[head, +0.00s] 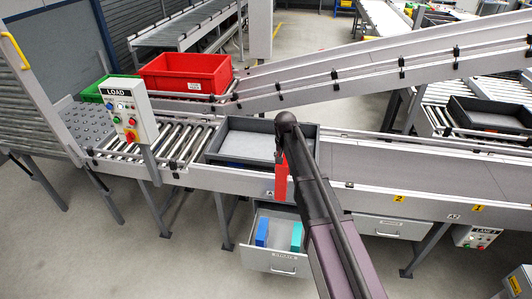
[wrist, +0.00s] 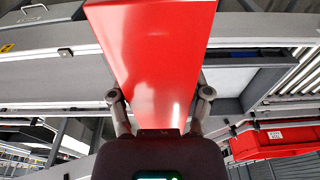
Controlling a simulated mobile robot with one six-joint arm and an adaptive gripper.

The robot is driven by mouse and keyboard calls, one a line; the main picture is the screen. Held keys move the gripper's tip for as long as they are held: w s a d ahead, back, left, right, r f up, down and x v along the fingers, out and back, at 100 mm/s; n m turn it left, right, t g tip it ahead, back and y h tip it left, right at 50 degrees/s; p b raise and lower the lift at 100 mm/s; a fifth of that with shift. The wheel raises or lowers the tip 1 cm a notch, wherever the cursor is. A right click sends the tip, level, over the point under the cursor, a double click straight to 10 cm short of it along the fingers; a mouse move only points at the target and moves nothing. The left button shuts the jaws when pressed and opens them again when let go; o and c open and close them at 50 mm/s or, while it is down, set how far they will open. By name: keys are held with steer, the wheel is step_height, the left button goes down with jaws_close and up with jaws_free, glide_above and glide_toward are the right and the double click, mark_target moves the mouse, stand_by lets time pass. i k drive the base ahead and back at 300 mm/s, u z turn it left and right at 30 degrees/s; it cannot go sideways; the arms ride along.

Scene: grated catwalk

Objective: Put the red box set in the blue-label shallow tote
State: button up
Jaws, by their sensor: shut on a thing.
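The red box set (head: 280,182) is a plain red block held in my gripper (head: 279,152). In the wrist view the red box set (wrist: 152,55) fills the upper middle, with a finger of my gripper (wrist: 161,97) on each side. A grey shallow tote (head: 214,147) sits on the conveyor, behind and left of the box in the head view. A little blue shows low at its front left; I cannot read it as a label. The tote (wrist: 262,84) shows right of the box in the wrist view. My arm hides the tote's right part.
An open drawer (head: 265,262) below the conveyor holds a blue box (head: 262,232) and a teal box (head: 296,237). A large red tote (head: 186,74) and a LOAD control post (head: 127,112) stand left. Another dark shallow tote (head: 490,115) is at far right.

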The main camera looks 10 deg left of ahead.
mark_target(266, 146)
steer(key=k, duration=1.35)
steer(key=u, duration=0.45)
steer(key=i, duration=2.05)
steer(key=z, duration=0.6)
steer(key=i, duration=0.6)
steer(key=z, duration=0.3)
